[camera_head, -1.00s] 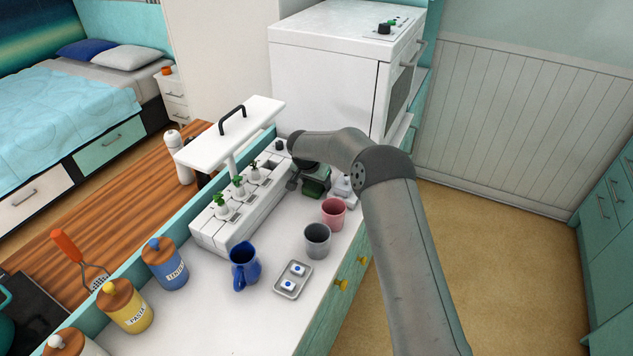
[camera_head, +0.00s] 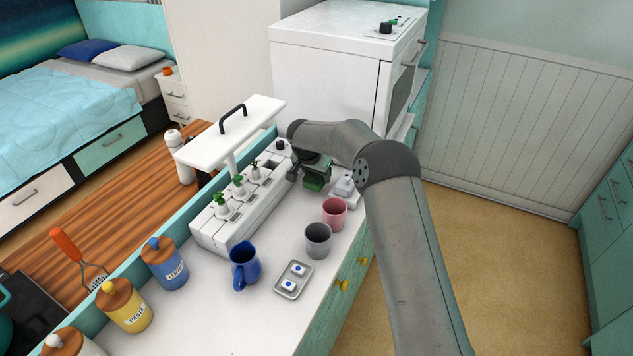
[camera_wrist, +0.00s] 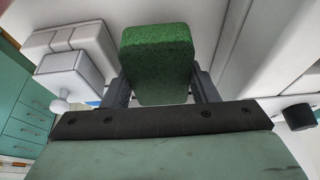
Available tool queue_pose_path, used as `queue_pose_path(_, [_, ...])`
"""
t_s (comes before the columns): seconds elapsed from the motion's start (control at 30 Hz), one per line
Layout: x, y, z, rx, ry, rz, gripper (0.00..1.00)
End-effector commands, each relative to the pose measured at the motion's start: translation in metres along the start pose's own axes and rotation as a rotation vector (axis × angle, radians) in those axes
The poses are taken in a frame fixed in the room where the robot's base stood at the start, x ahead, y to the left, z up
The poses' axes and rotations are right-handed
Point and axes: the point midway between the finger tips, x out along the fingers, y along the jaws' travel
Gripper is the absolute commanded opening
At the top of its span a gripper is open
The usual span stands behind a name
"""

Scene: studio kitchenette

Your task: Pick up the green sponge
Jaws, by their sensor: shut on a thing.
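The green sponge (camera_wrist: 157,62) is a rounded block between the two fingers of my gripper (camera_wrist: 160,88) in the wrist view. The gripper is shut on it, one finger on each side. In the head view the sponge (camera_head: 314,183) shows just below my gripper (camera_head: 312,174), over the far end of the white counter, right of the white planter. Part of the sponge is hidden by the gripper. Whether it is clear of the counter is hard to tell from the head view.
A white dispenser-like object (camera_head: 343,186) stands just right of the gripper. A pink cup (camera_head: 334,213), a grey cup (camera_head: 318,240), a blue pitcher (camera_head: 244,266) and a small tray (camera_head: 280,292) stand nearer. A large white appliance (camera_head: 325,80) stands behind.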

Motion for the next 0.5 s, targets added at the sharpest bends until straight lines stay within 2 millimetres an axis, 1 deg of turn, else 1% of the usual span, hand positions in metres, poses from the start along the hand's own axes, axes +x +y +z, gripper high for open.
queue_pose_path(0.17, [-0.037,0.017,0.007,0.000,0.005,-0.002,0.33])
queue_pose_path(0.3, [-0.074,0.035,0.017,0.000,0.004,-0.002,0.33])
queue_pose_path(0.5, [-0.104,0.064,0.042,0.000,0.003,-0.001,0.33])
